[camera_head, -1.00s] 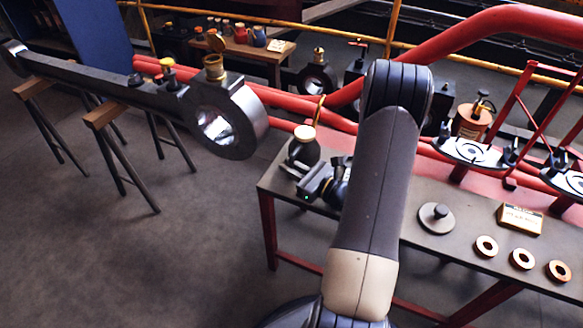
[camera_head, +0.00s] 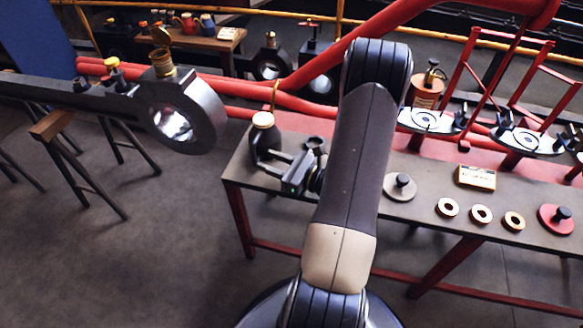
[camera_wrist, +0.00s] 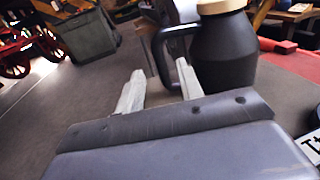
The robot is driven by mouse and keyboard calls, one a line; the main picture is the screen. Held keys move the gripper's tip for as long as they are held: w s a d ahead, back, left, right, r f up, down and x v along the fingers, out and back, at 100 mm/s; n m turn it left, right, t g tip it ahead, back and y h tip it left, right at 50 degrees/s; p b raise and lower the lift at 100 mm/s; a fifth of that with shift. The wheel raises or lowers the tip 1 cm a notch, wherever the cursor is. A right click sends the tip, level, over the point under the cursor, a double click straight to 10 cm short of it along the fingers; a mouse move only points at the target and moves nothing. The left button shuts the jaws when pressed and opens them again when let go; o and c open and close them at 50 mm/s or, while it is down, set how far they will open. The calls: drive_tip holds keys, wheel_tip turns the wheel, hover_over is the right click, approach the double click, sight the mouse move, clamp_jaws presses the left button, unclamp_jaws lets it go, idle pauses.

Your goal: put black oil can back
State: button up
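The black oil can (camera_head: 264,143) stands upright at the left end of the workbench (camera_head: 420,212). It has a cream cap and a thin brass spout. In the wrist view the black oil can (camera_wrist: 225,50) is just beyond the fingertips, its loop handle facing them; its top is cut off. My gripper (camera_head: 287,166) is low over the bench, right beside the can. In the wrist view my gripper (camera_wrist: 160,82) has its two pale fingers apart, with the handle's near side showing between and beyond the tips. I cannot tell whether a finger touches the handle.
The bench holds a grey knobbed disc (camera_head: 400,187), a small box (camera_head: 476,177), several rings and a red knobbed disc (camera_head: 556,219). A copper can (camera_head: 427,90) stands behind. A large steel rod (camera_head: 180,112) on trestles is at left. Floor in front is clear.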

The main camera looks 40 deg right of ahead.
drive_tip(key=v, duration=0.6)
drive_tip(key=shift+s+d, duration=0.1)
drive_tip(key=shift+s, duration=0.1)
drive_tip(key=shift+o, duration=0.3)
idle(0.9)
